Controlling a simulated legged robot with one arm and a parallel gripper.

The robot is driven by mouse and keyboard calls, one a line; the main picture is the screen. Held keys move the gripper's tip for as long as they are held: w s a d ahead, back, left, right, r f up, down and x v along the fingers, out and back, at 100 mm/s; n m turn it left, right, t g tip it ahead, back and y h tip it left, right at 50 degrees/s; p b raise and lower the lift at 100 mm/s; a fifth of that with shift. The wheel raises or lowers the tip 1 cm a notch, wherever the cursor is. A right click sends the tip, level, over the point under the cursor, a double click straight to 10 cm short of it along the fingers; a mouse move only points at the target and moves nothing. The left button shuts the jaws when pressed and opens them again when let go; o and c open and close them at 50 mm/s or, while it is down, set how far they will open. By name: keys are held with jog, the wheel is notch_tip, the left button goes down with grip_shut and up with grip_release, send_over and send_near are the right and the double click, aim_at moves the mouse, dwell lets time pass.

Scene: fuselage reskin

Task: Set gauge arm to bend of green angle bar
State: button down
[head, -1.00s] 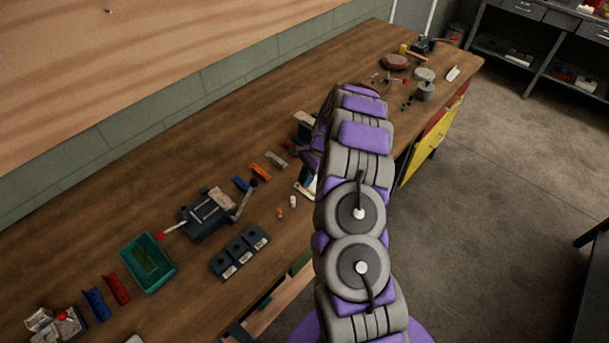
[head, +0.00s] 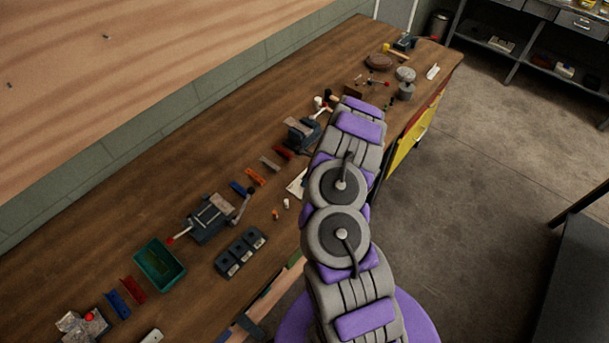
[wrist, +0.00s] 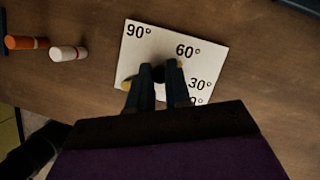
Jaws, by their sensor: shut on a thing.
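The gauge is a white plate (wrist: 206,52) marked 90°, 60°, 30° and a partly hidden 0°, lying on the bench in the wrist view. It also shows in the head view (head: 297,184), partly behind my arm. My gripper (wrist: 161,74) is over the plate, its dark fingers shut on a small dark part, seemingly the gauge arm's knob, below the 60° mark. The fingers hide most of the gauge arm, so its angle cannot be read. My gripper is hidden by my arm in the head view. I cannot pick out the green angle bar with certainty.
A white marker (wrist: 68,53) and an orange one (wrist: 26,43) lie left of the gauge. A clamp fixture (head: 209,217), dark block row (head: 241,252) and green tray (head: 159,264) stand along the bench. A vise-like tool (head: 302,133) is behind the gauge.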

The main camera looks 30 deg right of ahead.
jog(key=shift+d+r+m+p, duration=0.15)
jog(key=shift+d+m+p, duration=0.15)
jog(key=shift+m, duration=0.2)
jog(key=c, duration=1.1)
grip_release()
jog(key=shift+s, duration=0.1)
jog(key=shift+o, duration=0.2)
jog(key=p+v, duration=0.1)
jog(key=v, duration=1.6)
jog(key=shift+s+a+p, duration=0.15)
jog(key=shift+s+p, duration=0.1)
jog(key=shift+p, duration=0.15)
